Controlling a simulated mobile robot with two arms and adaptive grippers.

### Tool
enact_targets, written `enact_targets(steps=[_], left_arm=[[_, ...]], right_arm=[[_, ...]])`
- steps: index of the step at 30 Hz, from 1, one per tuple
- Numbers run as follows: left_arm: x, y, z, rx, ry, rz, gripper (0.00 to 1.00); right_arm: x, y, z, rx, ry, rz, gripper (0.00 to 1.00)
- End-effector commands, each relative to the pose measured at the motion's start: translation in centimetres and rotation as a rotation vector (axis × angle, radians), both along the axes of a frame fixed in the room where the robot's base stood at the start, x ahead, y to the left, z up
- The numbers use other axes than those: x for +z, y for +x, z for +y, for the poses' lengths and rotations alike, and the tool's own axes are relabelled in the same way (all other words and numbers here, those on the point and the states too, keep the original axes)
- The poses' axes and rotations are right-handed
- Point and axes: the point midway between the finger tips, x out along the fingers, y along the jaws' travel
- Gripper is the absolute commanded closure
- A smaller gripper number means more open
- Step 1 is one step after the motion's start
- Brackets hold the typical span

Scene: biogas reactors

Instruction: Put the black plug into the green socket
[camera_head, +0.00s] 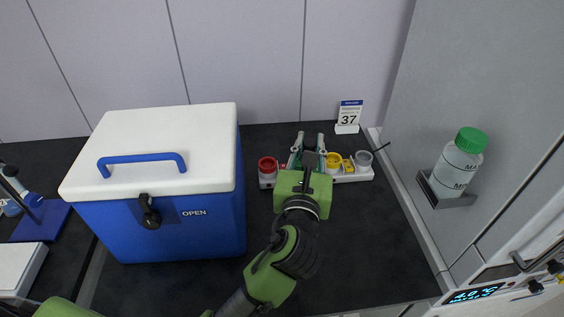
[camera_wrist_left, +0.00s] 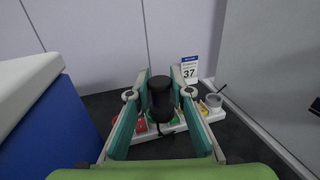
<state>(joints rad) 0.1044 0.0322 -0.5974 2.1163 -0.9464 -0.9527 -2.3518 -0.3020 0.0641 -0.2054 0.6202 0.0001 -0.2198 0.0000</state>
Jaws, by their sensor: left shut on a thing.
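My left gripper (camera_head: 308,143) is shut on the black plug (camera_head: 310,158), over the middle of a white socket strip (camera_head: 356,176). In the left wrist view the plug (camera_wrist_left: 160,97) stands upright between the two teal fingers, with a thin dark cable below it. A bit of the green socket (camera_wrist_left: 177,117) shows beside and beneath the plug; the rest is hidden. I cannot tell whether the plug touches the socket or is above it. My right gripper is not in view.
The strip also carries a red socket (camera_head: 267,164), a yellow one (camera_head: 333,161) and a grey one (camera_head: 363,158). A calendar (camera_head: 348,117) stands behind it. A blue cooler box (camera_head: 190,225) is close on the left.

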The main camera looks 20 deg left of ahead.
Motion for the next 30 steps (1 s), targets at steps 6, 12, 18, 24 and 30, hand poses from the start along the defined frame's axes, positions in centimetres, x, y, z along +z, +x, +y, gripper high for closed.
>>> enact_targets(steps=[6, 12, 18, 24, 30], left_arm=[[-2.1, 4.7, 1.8, 0.004, 0.004, 0.002, 1.0], [-5.4, 8.9, 3.3, 0.004, 0.0, 0.005, 1.0], [-8.3, 11.3, 4.1, 0.002, 0.0, 0.001, 1.0], [-9.6, 12.3, 4.5, 0.003, -0.001, 0.001, 1.0], [-12.4, 12.4, 4.5, 0.001, -0.002, 0.003, 1.0]], right_arm=[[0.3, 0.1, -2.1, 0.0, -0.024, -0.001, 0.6], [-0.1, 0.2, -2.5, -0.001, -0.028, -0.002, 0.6], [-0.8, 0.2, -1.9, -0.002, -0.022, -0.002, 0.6], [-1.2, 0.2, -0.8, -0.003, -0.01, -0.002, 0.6], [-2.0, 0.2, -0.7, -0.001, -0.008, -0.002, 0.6]])
